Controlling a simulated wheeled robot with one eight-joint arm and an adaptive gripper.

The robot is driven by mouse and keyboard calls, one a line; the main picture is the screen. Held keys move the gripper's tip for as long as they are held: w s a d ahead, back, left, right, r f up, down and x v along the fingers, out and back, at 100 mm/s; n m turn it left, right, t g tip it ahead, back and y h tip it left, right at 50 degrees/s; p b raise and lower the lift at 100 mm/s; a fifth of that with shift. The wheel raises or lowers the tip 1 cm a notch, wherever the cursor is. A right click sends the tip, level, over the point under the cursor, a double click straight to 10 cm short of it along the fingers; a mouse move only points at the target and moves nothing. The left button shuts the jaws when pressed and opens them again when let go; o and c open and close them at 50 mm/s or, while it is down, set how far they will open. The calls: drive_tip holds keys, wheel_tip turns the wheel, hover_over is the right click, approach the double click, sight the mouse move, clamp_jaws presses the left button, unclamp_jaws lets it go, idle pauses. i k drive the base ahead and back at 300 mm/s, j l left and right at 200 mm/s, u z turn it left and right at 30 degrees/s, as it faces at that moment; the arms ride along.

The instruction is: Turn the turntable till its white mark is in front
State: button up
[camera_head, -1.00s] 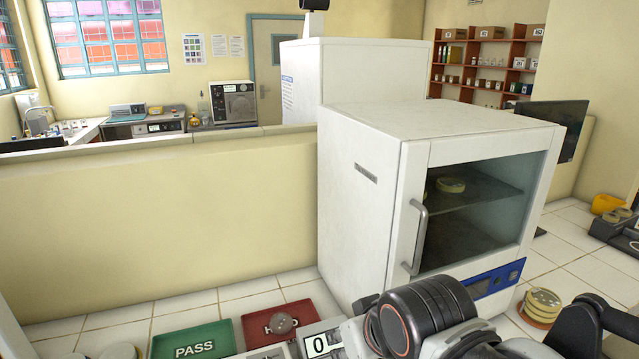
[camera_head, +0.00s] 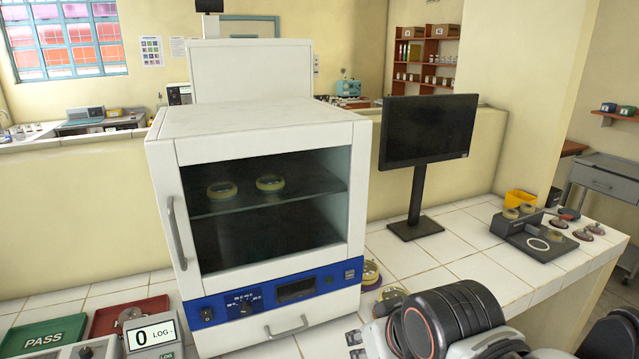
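No turntable with a white mark can be made out for sure. A stack of yellowish dishes (camera_head: 371,271) stands just right of the incubator on a round reddish base. More round items (camera_head: 391,296) show in front of it, partly hidden behind my arm. I cannot tell whether either rests on the turntable, and no white mark shows there. My arm's dark joint and pale links fill the bottom right. My gripper is not in view.
The white incubator (camera_head: 262,135) stands left of centre, its door shut, with two dishes (camera_head: 270,183) on its shelf. A monitor (camera_head: 428,132) stands behind on the right. A dark device (camera_head: 533,238) with a white ring sits on the right counter. Tiles (camera_head: 455,248) between are clear.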

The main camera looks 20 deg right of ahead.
sight(576, 216)
drive_tip(key=l, duration=0.6)
drive_tip(key=i+l+z, duration=0.1)
drive_tip(key=l, duration=0.55)
drive_tip(key=l+z, duration=0.1)
drive_tip(key=l, duration=0.5)
drive_tip(key=i+l, duration=0.15)
drive_tip(key=l, duration=0.45)
drive_tip(key=i+l+z, duration=0.1)
drive_tip(key=l, duration=0.55)
drive_tip(key=i+l, duration=0.3)
drive_tip(key=l, duration=0.2)
drive_tip(key=i+l+z, duration=0.1)
drive_tip(key=i+l, duration=0.15)
drive_tip(key=l, duration=0.3)
drive_tip(key=i+l, duration=0.3)
drive_tip(key=l, duration=0.15)
drive_tip(key=i+l+z, duration=0.1)
drive_tip(key=i+l, duration=0.2)
drive_tip(key=l, duration=0.2)
drive_tip(key=i+l, duration=0.35)
drive_tip(key=k+l+z, duration=0.05)
drive_tip(key=l, duration=0.1)
